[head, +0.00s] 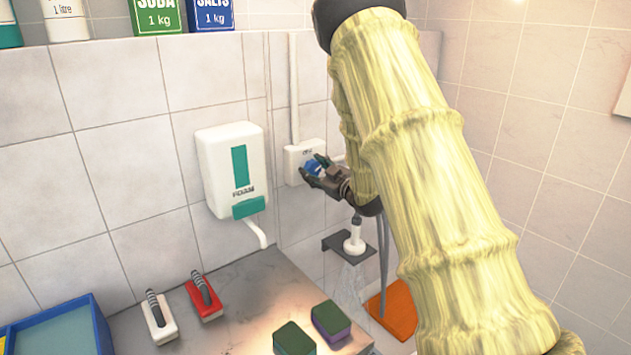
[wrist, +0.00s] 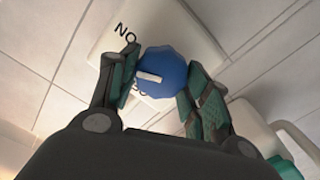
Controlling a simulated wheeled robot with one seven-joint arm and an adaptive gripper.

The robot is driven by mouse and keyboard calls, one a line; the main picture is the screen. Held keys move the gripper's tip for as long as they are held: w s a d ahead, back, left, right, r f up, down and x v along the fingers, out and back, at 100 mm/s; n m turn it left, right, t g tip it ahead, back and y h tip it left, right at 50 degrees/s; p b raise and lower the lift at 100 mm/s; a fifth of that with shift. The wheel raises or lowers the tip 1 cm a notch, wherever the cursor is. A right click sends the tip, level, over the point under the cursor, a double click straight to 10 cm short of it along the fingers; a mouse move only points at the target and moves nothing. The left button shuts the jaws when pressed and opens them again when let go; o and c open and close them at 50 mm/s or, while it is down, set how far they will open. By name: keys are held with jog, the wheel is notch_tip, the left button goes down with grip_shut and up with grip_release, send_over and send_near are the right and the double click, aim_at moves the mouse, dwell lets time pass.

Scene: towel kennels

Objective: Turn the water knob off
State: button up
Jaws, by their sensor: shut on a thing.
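The blue water knob (wrist: 165,72) has a white pointer mark and sits on a white wall box with dark lettering. In the head view the knob (head: 312,167) shows at the front of the white box (head: 293,160), partly covered by my fingers. My gripper (wrist: 160,85) is shut on the knob, one finger on each side of it. In the head view my gripper (head: 325,178) reaches the box from the right. Below it, a white shower head (head: 354,240) sits in a dark holder, with fine streaks of water under it.
A white and green foam dispenser (head: 231,170) hangs just left of the box. Two brushes (head: 204,296) and two sponges (head: 331,320) lie on the grey counter. A blue tray (head: 98,325) is at lower left; bottles and boxes (head: 157,15) stand on the ledge above.

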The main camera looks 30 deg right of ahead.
jog(key=n+b, duration=0.3)
jog(key=b, duration=0.1)
jog(key=shift+a+f+n+b, duration=0.1)
jog(key=shift+f+n+b, duration=0.2)
jog(key=shift+f+n, duration=0.1)
jog(key=n+b, duration=0.3)
jog(key=b, duration=0.1)
jog(key=shift+b, duration=0.3)
jog(key=n+b, duration=0.3)
jog(key=b, duration=0.1)
jog(key=shift+a+n, duration=0.1)
jog(key=shift+n, duration=0.3)
jog(key=shift+n+b, duration=1)
jog(key=shift+b, duration=0.1)
jog(key=shift+r, duration=0.1)
jog(key=o, duration=1)
